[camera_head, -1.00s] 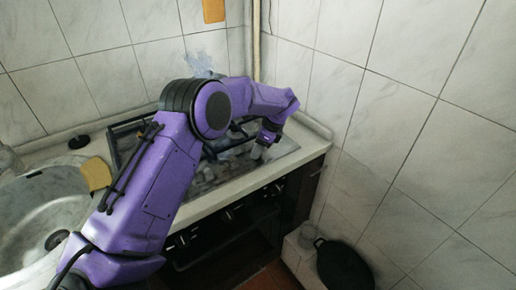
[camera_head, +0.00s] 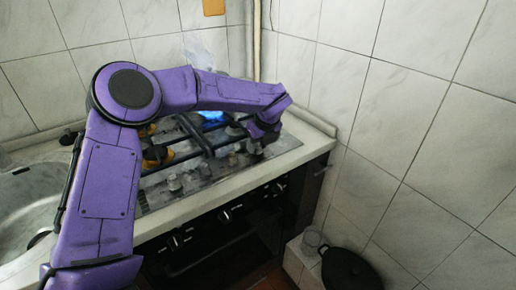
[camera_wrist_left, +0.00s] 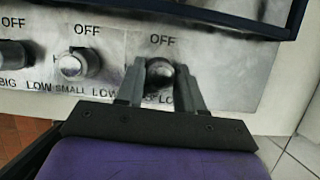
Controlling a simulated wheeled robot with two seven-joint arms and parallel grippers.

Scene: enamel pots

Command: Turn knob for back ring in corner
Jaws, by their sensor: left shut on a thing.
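My left gripper (camera_head: 256,142) is at the right end of the hob's row of knobs. In the left wrist view its two fingers (camera_wrist_left: 160,88) are closed around the sides of the rightmost knob (camera_wrist_left: 159,70), below an "OFF" mark. The knob's lower label is partly hidden by the fingers. A neighbouring metal knob (camera_wrist_left: 76,66) stands free to its left. A blue flame (camera_head: 210,116) shows at a back ring in the head view, partly behind my arm. My right gripper is out of view.
The hob (camera_head: 215,175) has a dark raised grate close above the knobs. A tiled wall (camera_head: 400,130) rises to the right in the corner. The sink (camera_head: 30,205) is at left. Oven knobs (camera_head: 226,214) are on the front below. A dark pan (camera_head: 348,268) is low right.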

